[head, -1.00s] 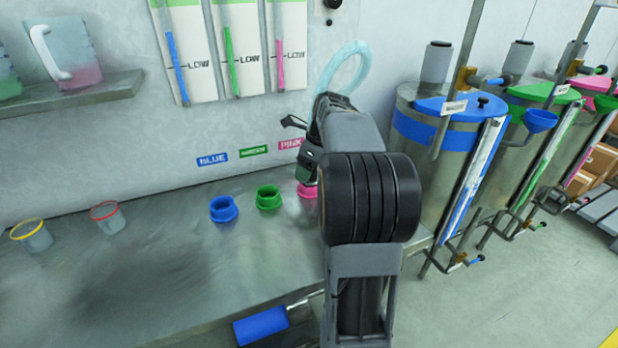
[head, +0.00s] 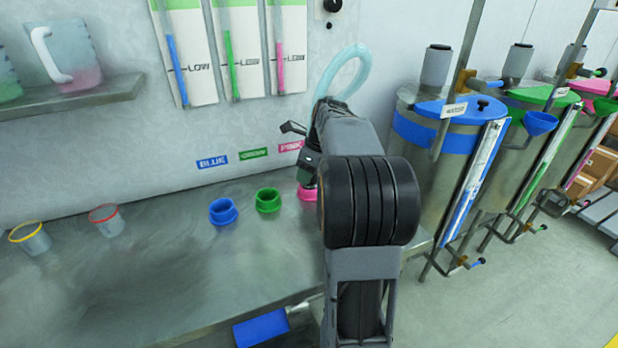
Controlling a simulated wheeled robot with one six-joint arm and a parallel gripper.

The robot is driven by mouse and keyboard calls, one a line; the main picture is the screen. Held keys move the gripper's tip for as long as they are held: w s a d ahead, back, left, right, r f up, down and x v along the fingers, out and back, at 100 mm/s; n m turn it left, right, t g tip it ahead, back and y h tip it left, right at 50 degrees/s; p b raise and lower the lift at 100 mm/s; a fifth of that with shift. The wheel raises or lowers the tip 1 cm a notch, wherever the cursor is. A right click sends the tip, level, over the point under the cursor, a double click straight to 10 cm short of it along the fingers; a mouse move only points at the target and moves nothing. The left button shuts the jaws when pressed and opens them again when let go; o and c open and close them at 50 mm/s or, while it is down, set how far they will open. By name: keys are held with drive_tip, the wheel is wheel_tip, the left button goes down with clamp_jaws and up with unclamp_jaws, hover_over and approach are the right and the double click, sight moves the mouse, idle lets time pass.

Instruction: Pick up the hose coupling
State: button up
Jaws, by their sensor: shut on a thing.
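My gripper (head: 308,178) is low over the bench at the pink ring (head: 307,195), at the right end of a row of rings. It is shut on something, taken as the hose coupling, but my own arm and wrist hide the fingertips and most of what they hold. A pale teal hose (head: 343,72) loops up behind my arm; its ends are hidden, so I cannot tell where it joins.
A blue ring (head: 223,211) and a green ring (head: 268,200) stand left of my gripper. Two small cups, yellow-rimmed (head: 32,238) and red-rimmed (head: 107,219), stand further left. Steel drums, the nearest with a blue lid (head: 455,108), stand right of my arm.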

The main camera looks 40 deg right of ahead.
drive_tip(key=shift+r, duration=0.15)
drive_tip(key=shift+r, duration=0.6)
drive_tip(key=s+d+r+p, duration=0.4)
drive_tip(key=s+d+r, duration=0.4)
drive_tip(key=d+r, duration=0.3)
drive_tip(key=shift+s+d+r+p, duration=0.15)
drive_tip(key=shift+r+p, duration=0.15)
drive_tip(key=shift+p, duration=0.1)
